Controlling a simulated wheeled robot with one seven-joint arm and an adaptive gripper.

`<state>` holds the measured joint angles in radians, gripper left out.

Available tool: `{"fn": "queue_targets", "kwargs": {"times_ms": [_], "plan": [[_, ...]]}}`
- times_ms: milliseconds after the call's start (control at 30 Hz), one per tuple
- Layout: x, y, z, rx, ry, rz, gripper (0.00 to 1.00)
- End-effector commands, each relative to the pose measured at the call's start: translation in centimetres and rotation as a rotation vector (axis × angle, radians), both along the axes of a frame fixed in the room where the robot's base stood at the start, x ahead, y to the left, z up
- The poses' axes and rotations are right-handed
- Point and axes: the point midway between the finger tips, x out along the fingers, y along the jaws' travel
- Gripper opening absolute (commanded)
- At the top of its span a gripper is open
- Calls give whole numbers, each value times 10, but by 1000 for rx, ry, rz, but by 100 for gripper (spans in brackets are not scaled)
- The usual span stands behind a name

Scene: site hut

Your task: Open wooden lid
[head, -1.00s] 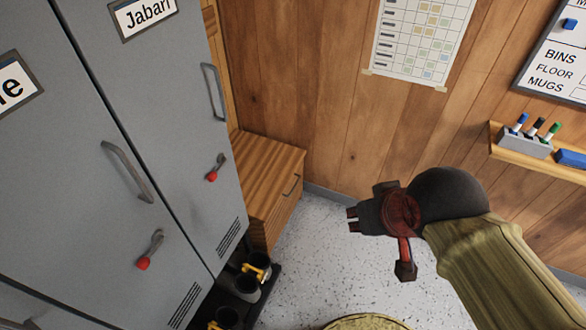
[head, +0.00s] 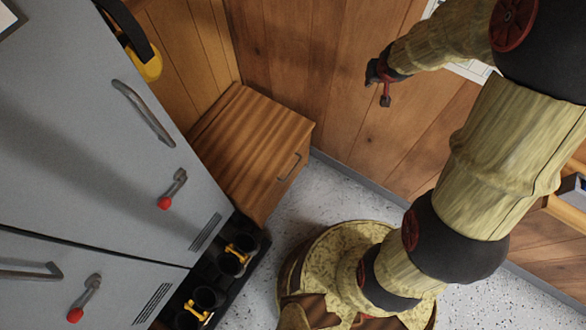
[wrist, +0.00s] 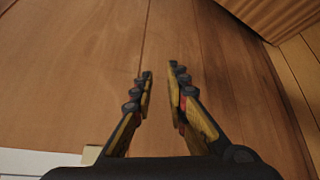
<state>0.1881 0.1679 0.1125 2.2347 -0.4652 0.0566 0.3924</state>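The wooden lid (head: 245,130) is the striped brown top of a wooden box in the corner, and it lies closed. A metal handle (head: 289,167) is on the box's front face. My gripper (head: 371,76) is up in front of the plank wall, to the right of the box and apart from it. In the wrist view my gripper (wrist: 160,85) has its two fingers apart, with nothing between them. A striped wooden surface (wrist: 275,12) shows at the top right of that view; it looks like part of the box.
Grey lockers (head: 100,150) with handles and red-tipped latches stand to the left of the box. A black tray (head: 215,290) with dark boots lies at their foot. Plank walls close the corner. Speckled floor (head: 310,200) is free in front of the box.

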Motion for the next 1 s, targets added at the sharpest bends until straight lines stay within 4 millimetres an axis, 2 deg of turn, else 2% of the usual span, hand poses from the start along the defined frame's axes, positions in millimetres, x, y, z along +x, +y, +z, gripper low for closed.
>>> {"fn": "queue_targets", "kwargs": {"times_ms": [33, 200, 433, 567, 700, 800, 1000], "plan": [[7, -3, -28, 17, 9, 3, 15], [29, -5, -105, 88, 4, 22, 15], [31, 7, -215, 235, 7, 43, 15], [20, 22, -277, 345, 8, 48, 15], [3, 48, -335, 494, -3, 52, 15], [-13, 72, -369, 626, -19, 51, 15], [-56, 131, -414, 952, -56, 32, 15]]}}
